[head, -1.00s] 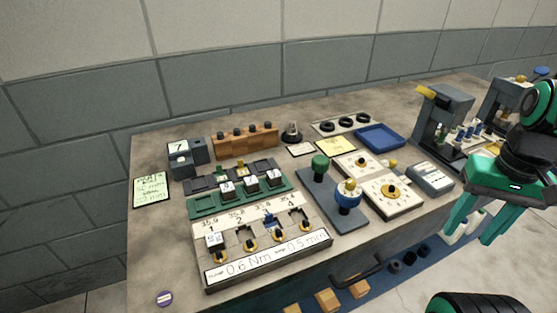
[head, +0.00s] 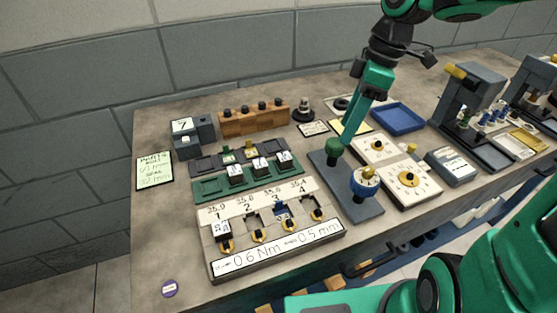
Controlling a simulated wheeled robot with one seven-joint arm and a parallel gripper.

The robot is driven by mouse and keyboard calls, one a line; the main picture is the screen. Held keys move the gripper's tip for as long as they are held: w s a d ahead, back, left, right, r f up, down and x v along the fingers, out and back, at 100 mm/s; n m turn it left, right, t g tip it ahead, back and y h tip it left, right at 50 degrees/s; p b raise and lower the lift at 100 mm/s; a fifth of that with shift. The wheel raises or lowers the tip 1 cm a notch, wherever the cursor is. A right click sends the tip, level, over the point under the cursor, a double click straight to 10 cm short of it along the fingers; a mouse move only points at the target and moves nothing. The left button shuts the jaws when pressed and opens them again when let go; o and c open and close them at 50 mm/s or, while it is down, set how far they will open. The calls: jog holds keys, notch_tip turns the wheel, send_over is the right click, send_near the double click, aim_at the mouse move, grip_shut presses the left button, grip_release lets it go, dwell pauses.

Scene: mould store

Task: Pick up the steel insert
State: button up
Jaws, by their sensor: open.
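No part is clearly marked as the steel insert. Likely candidates are the dark blocks with pale tops (head: 260,167) in the green rack (head: 209,189), and a similar block (head: 222,229) at position 1 of the numbered fixture (head: 325,205). I cannot tell which it is. My gripper (head: 344,136) points down over the middle of the bench, seen nearly edge-on. It is open, with nothing visible in it. Its fingertips overlap the green knob (head: 333,149) in the picture; whether they touch it I cannot tell. The gripper partly covers a yellow note behind it.
A post with a blue and yellow top (head: 365,182) stands on the dark plate (head: 360,210). Dial boxes (head: 408,181), a blue tray (head: 398,117) and a press (head: 467,100) lie to the right. A wooden block (head: 240,122) and a "7" block (head: 184,126) stand behind the racks.

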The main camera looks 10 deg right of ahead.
aim_at(285, 157)
jog(key=w+a+r+n+g+y, duration=0.1)
jog(key=w+a+r+n+y, duration=0.1)
jog(key=a+n, duration=0.65)
jog(key=shift+m, duration=0.65)
jog(key=shift+a+x, duration=0.2)
jog(key=shift+x, duration=5.5)
jog(key=shift+a, duration=0.1)
grip_shut()
